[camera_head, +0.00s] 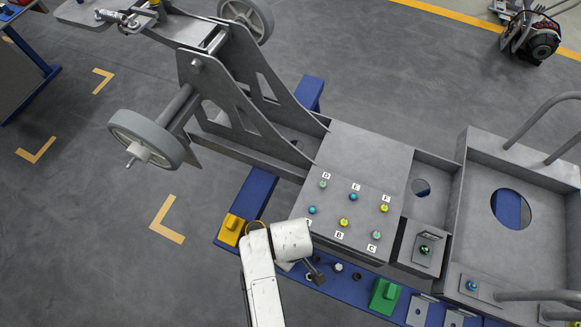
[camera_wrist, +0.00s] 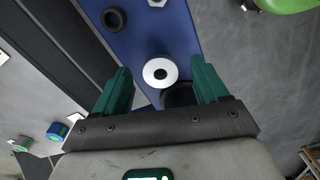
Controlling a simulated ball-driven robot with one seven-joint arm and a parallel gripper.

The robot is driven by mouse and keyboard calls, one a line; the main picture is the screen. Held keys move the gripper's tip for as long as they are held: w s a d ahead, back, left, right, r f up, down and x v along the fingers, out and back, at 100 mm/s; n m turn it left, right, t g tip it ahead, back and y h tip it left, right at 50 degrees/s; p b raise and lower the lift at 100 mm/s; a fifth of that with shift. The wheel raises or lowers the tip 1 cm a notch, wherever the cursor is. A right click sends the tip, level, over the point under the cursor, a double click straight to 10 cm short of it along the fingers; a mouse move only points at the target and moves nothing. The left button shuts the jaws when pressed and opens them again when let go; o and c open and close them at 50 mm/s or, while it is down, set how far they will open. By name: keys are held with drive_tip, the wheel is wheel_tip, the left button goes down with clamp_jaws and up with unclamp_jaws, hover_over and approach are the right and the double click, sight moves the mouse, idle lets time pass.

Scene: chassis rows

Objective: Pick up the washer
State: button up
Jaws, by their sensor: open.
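The washer (camera_wrist: 160,72), a flat white disc with a dark centre hole, lies on the blue beam in the wrist view. My gripper (camera_wrist: 162,70) has its two green fingers apart, one on each side of the washer in the picture. The fingers do not appear to touch it, and the height gap cannot be told. In the head view my gripper (camera_head: 316,272) is over the front blue beam and hides most of the spot around the washer.
Another black ring (camera_wrist: 113,18) and a white nut (camera_wrist: 157,3) lie farther along the beam. A green block (camera_head: 385,295) and a yellow block (camera_head: 232,228) stand on the beam. The grey chassis (camera_head: 365,150) rises behind.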

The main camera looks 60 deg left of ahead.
drive_tip(key=c, duration=1.2)
